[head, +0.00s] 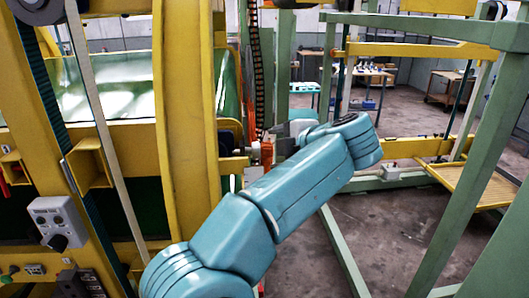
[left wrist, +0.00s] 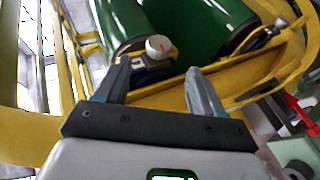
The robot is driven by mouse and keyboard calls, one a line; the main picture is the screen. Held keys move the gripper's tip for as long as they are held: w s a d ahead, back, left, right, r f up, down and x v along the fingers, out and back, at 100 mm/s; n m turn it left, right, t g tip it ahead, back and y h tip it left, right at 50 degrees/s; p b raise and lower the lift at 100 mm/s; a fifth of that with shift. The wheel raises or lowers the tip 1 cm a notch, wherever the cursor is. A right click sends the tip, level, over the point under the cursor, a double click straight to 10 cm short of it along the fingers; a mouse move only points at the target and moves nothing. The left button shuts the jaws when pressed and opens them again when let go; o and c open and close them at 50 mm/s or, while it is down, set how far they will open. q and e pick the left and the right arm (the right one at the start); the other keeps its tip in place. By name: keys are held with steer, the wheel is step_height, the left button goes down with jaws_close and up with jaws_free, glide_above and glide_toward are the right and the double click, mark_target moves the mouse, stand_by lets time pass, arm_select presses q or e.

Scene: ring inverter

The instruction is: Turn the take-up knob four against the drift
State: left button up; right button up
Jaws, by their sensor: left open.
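In the left wrist view a white round knob (left wrist: 159,46) with a red mark sits by the end of a green roller, on the yellow frame. My left gripper (left wrist: 158,78) is open, its two fingers spread with nothing between them. The knob lies past the fingertips, roughly between them in the picture, and looks apart from them. In the head view my teal left arm reaches up and bends back toward the yellow machine; its gripper (head: 285,132) is small and partly hidden there. I cannot make out the white knob in that view. My right gripper does not show.
A yellow column (head: 185,120) stands close left of my arm. A grey control box (head: 57,222) with a dark knob is at far left. Green frame posts (head: 455,170) rise at right. A second metal knob (left wrist: 280,24) shows at right in the wrist view.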

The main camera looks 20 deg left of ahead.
arm_select(q)
steer(key=v, duration=0.6)
steer(key=shift+o, duration=0.2)
steer(key=shift+d, duration=0.1)
